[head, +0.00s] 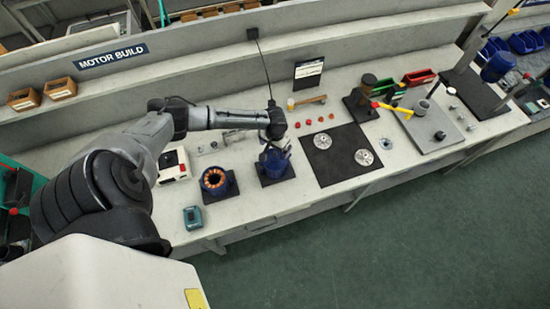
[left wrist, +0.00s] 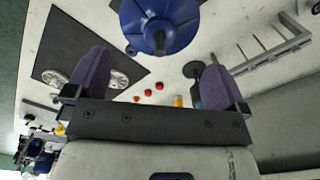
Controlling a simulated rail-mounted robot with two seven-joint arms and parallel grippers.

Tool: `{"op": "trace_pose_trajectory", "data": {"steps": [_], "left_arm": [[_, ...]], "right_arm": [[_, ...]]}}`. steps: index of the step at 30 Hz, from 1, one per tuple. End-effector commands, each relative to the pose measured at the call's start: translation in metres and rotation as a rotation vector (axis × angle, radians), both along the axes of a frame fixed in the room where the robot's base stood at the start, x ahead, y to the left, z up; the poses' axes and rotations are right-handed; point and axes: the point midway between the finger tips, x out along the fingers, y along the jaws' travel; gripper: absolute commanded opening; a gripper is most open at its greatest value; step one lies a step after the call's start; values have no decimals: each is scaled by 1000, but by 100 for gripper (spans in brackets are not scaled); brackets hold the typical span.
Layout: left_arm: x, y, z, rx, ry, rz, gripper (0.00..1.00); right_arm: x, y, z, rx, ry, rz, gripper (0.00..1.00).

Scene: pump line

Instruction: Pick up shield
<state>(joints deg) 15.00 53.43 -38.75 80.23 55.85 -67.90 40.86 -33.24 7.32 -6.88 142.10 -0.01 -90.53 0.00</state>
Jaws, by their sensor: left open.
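Two silver slotted discs, which look like the shields, lie flat on a black mat (head: 336,170): a left disc (head: 322,141) and a right disc (head: 364,157). In the left wrist view one disc (left wrist: 119,80) shows beside a finger, and the other is partly hidden. My left gripper (head: 273,146) is open and empty, above and left of the mat. It is over a blue motor housing (head: 274,166) on a black pad. That housing, with a shaft in its rounded end, also shows ahead of the spread fingers in the left wrist view (left wrist: 160,22). My right gripper is out of view.
A blue stator (head: 215,180) with orange windings stands left of the housing. Several red pieces (head: 308,122) lie behind the mat. A grey press plate (head: 425,126) and a dark stand (head: 360,104) are to the right. A teal device (head: 193,217) sits near the front edge.

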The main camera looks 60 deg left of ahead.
Motion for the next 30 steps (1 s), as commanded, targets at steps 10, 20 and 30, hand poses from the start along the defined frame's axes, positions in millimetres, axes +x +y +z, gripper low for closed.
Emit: {"op": "trace_pose_trajectory", "data": {"steps": [10,20,30], "left_arm": [[0,-1,-21,-1,0,0,100],[0,-1,-59,0,1,0,100],[0,-1,-66,0,1,-1,100]], "right_arm": [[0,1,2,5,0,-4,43],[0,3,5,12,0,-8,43],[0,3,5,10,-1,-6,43]]}}
